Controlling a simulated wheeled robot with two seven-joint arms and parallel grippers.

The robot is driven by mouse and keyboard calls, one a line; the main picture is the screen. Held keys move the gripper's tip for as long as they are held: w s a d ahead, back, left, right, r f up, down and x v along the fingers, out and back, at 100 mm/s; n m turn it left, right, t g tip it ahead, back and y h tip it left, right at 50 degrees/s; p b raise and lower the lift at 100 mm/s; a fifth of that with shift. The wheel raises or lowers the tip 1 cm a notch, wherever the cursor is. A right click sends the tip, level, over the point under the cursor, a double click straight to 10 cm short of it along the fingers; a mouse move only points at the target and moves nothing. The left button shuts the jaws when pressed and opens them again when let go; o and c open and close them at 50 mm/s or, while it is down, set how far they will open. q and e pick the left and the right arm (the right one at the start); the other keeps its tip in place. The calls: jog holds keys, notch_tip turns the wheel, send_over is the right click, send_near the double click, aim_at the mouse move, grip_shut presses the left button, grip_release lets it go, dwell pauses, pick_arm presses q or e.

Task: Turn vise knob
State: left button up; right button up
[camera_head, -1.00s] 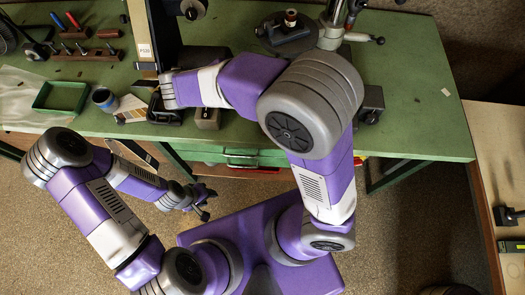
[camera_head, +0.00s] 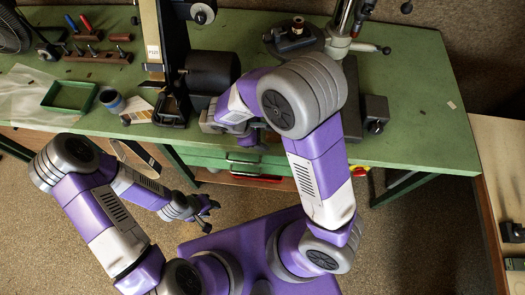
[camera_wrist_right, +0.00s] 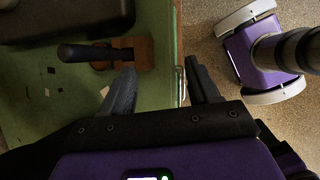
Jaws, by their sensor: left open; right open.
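A dark grey metal block (camera_head: 377,108) that looks like the vise stands at the front right of the green bench in the head view, partly behind my right arm. A small round knob (camera_head: 375,127) shows on its front. My right gripper (camera_head: 248,138) is near the bench's front edge, left of this block and apart from it. In the right wrist view it is open, with nothing between its fingers (camera_wrist_right: 160,87). A dark rod on a brown block (camera_wrist_right: 128,52) lies beyond the left finger; I cannot tell what it is. My left gripper (camera_head: 205,207) is open and empty over the floor.
A stand (camera_head: 340,40) rises at the back right. A green tray (camera_head: 70,96) and a cup (camera_head: 111,99) are at left. The bench's right end is mostly clear.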

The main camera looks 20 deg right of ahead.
notch_tip(320, 180, down, 5)
jog(key=s+m+g+y, duration=0.1)
jog(key=s+y, duration=0.1)
jog(key=shift+s+a+f, duration=0.2)
jog(key=shift+s+a, duration=0.05)
jog(key=shift+a, duration=0.15)
jog(key=s+a+f+m+y+b, duration=0.1)
jog(key=s+f+m+y, duration=0.1)
jog(key=f+m, duration=0.3)
jog(key=s+a+f+m+t+y+b, duration=0.1)
jog(key=s+f+m+y, duration=0.2)
jog(key=f, duration=0.4)
jog(key=s+a+f+m+y+b, duration=0.1)
jog(key=s+f+m+y, duration=0.2)
jog(key=f+m, duration=0.3)
jog(key=shift+s+a+f+m+b, duration=0.15)
jog(key=shift+s+m+b, duration=0.3)
jog(key=shift+m, duration=0.35)
